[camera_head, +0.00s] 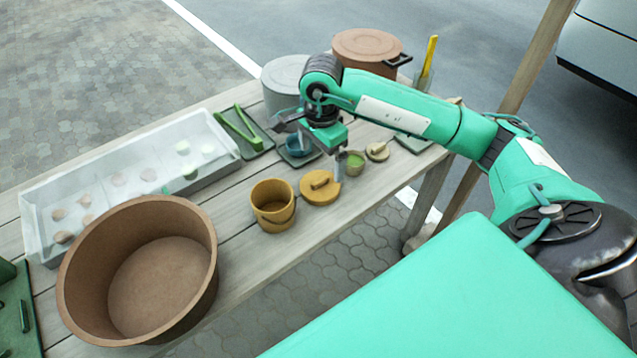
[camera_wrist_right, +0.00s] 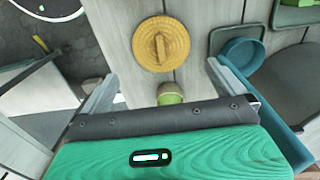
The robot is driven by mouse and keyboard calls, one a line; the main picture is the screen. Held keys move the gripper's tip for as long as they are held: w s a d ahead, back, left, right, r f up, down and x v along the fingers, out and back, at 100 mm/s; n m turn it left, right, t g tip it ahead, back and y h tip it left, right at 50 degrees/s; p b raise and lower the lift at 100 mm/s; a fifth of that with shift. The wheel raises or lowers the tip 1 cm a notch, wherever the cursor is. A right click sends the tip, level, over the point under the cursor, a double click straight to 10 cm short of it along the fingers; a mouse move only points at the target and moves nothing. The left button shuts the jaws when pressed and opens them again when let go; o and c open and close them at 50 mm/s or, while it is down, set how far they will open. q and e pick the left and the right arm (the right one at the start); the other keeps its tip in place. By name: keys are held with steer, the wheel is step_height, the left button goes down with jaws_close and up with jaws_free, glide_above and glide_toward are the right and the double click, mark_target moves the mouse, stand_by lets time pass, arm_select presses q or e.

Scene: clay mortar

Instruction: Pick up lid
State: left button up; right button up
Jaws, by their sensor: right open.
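A round yellow lid (camera_head: 320,190) with a raised bar handle lies flat on the wooden table, just right of the yellow pot (camera_head: 273,207), which is open. The lid also shows in the right wrist view (camera_wrist_right: 147,45), ahead of the fingers and apart from them. My right gripper (camera_head: 336,168) is open and empty, pointing down above the table just beyond the lid, by a small cup with green contents (camera_head: 356,163). In the right wrist view its two fingers (camera_wrist_right: 163,85) are spread wide, with the cup (camera_wrist_right: 169,93) partly hidden by the gripper body. My left gripper is out of view.
A blue bowl (camera_head: 299,147) on a small tray and a small pale lidded dish (camera_head: 377,151) are close to my right gripper. A large brown tub (camera_head: 190,215) and a white tray (camera_head: 40,215) fill the left. Lidded pots (camera_head: 368,48) stand behind my arm. The table's front edge is near the lid.

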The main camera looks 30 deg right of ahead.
mark_target(320, 181)
step_height(320, 181, down, 3)
steer(key=shift+w+r, duration=0.1)
steer(key=shift+w, duration=0.05)
steer(key=shift+f, duration=0.9)
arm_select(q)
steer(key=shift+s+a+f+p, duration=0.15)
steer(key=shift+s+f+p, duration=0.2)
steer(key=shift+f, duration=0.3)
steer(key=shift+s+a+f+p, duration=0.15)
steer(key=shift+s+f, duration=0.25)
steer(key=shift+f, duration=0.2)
arm_select(e)
steer(key=shift+f, duration=2.1)
steer(key=shift+c, duration=0.2)
steer(key=c, duration=0.7)
